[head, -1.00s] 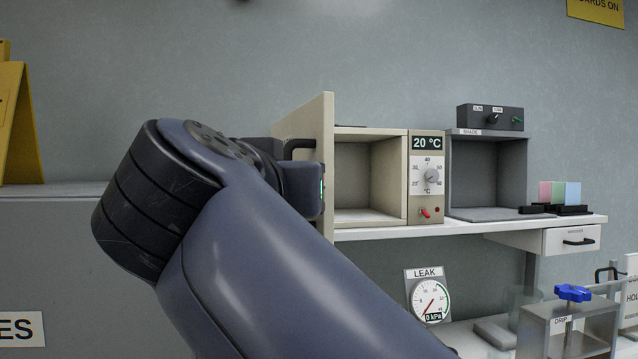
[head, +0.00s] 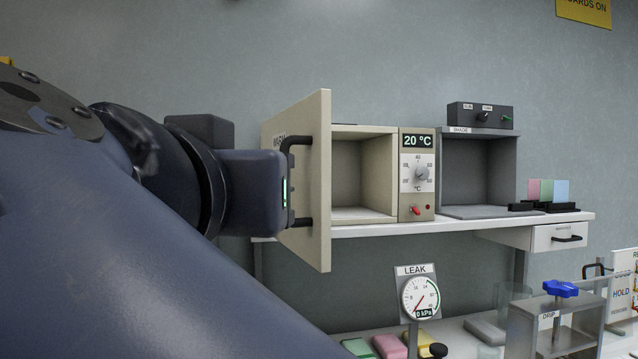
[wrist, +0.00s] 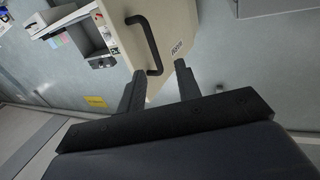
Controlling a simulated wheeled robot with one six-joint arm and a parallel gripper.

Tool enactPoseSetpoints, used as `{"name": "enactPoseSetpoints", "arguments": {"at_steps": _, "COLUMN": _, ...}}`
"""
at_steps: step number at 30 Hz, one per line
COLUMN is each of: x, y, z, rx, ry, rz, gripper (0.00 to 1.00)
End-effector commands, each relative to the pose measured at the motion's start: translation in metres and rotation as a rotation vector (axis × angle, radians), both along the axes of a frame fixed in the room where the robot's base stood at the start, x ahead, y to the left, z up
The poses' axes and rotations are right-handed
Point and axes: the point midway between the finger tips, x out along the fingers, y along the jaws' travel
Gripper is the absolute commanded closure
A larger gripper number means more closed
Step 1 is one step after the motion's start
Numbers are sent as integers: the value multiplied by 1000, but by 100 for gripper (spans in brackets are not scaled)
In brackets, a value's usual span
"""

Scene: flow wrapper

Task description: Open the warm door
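The warm door (head: 322,170) is a beige panel that stands swung wide open at the left of the beige warm cabinet (head: 362,172), whose inside shows empty. Its dark bar handle (head: 296,140) is on the face towards my arm, partly hidden by my gripper (head: 285,190) in the head view. In the wrist view, the door (wrist: 135,40) and handle (wrist: 152,40) lie just past the tips of my gripper (wrist: 160,68). The two fingers are spread apart, with the handle's near end between or just beyond the tips. I see no grip on it.
A dial panel (head: 417,175) reading 20 °C and a grey shade box (head: 478,170) stand right of the cabinet on a white shelf (head: 450,228). Below are a leak gauge (head: 420,297) and a drip stand (head: 562,320).

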Motion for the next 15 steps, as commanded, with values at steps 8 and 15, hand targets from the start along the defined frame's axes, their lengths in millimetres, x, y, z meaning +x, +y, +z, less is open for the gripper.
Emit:
{"name": "enactPoseSetpoints", "arguments": {"at_steps": 8, "x": -15, "y": 1, "z": 0, "rx": 0, "ry": 0, "rz": 0, "gripper": 67}}
{"name": "enactPoseSetpoints", "arguments": {"at_steps": 15, "x": -15, "y": 1, "z": 0, "rx": 0, "ry": 0, "rz": -1, "gripper": 67}}
